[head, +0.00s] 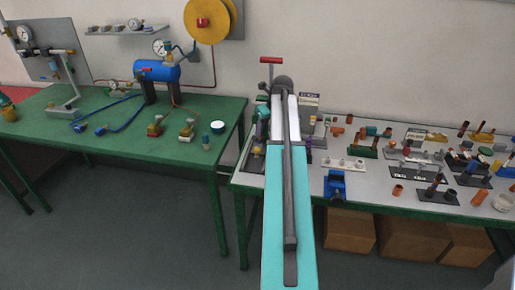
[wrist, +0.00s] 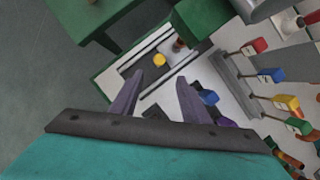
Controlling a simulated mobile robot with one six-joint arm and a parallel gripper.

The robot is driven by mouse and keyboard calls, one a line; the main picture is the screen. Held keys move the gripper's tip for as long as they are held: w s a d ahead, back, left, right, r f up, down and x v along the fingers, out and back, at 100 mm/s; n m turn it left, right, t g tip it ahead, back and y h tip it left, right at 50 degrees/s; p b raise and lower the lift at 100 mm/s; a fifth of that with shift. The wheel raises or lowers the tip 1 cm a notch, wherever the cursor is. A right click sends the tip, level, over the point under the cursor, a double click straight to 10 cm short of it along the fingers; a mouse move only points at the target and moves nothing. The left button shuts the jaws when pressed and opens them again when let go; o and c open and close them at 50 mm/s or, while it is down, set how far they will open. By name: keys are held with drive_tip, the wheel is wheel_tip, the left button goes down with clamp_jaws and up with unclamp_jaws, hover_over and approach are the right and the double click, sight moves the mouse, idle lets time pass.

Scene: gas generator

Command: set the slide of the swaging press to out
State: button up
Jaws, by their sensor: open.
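My gripper (wrist: 160,78) is open, its two dark fingers apart with nothing between them. Beyond the fingertips, in the wrist view, is what looks like the swaging press: a green body (wrist: 203,18) above a pale base with dark parallel rails (wrist: 140,62). A yellow round knob (wrist: 159,60) sits between the rails, apart from the fingers; it seems to belong to the slide. I cannot tell the slide's setting. In the head view my arm covers much of the press; a green part (head: 262,128) shows at its left. My gripper is hidden there.
Several coloured blocks (wrist: 271,75) stand on a grey rack right of the fingers. The right bench (head: 350,205) holds many small fittings and a blue vise-like piece (head: 336,184). A green bench (head: 95,110) stands left, across a gap of open floor.

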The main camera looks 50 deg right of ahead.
sight(257, 149)
drive_tip(key=shift+w+f, duration=0.1)
drive_tip(key=shift+f, duration=0.1)
drive_tip(key=shift+p+x, duration=1.8)
drive_tip(key=shift+x, duration=4.9)
clamp_jaws()
